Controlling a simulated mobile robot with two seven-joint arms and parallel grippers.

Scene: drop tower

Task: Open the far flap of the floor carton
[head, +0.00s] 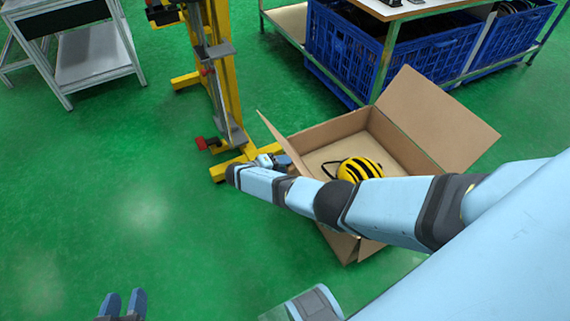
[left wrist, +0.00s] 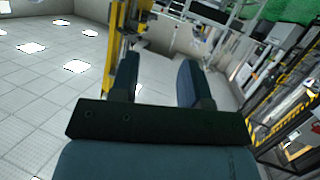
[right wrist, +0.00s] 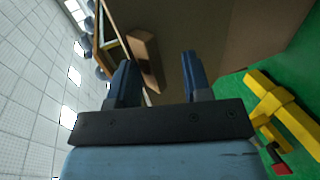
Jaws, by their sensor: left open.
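The open floor carton (head: 325,133) stands right of centre in the head view, a yellow-and-black striped round object (head: 360,170) inside it. A large flap (head: 440,118) on its right side stands up and leans outward. A narrower flap (head: 283,140) rises at its left, and flaps hang at the near side, partly behind my arm. No raised flap shows along the upper back edge. My right gripper (head: 268,160) is by the left flap; its fingers (right wrist: 160,80) are apart, with cardboard (right wrist: 215,50) beyond them. I cannot tell whether they touch it. My left gripper (head: 122,303) is open and empty, away from the carton.
A yellow stand (head: 222,75) with red parts stands just left of the carton. Blue crates (head: 345,50) under a workbench (head: 405,12) are behind it. A grey cart (head: 92,55) is at upper left. The green floor at left is clear.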

